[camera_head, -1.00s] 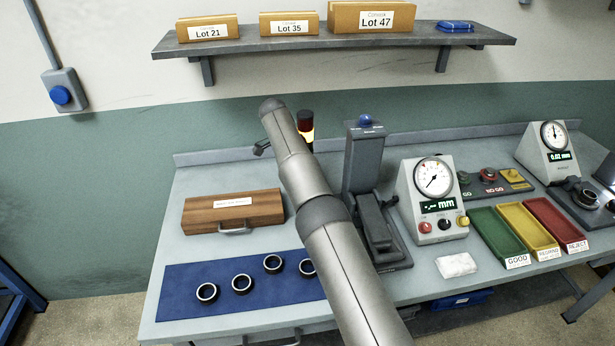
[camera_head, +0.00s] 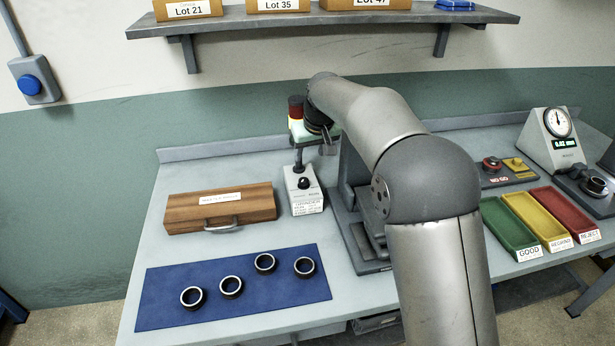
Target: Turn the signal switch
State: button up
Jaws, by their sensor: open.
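The signal switch (camera_head: 304,184) is a black knob on the sloped face of a small light-grey box (camera_head: 306,202). The box stands between the wooden case and the dark grey press-like device. A signal light (camera_head: 296,107) with a red top rises behind it. My gripper (camera_head: 325,140) hangs above and slightly right of the knob, in front of the light's lower part. It is apart from the knob in this view and holds nothing that I can see. My arm partly hides its fingers.
A wooden case (camera_head: 220,208) stands left of the switch box. Several dark rings lie on the blue mat (camera_head: 150,300) in front. The dark grey device (camera_head: 357,262) stands close on the right, partly behind my arm. Green, yellow and red trays stand further right.

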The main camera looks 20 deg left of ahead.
aim_at(304, 179)
jog(key=p+x, duration=0.3)
jog(key=x, duration=1.1)
jog(key=c, duration=1)
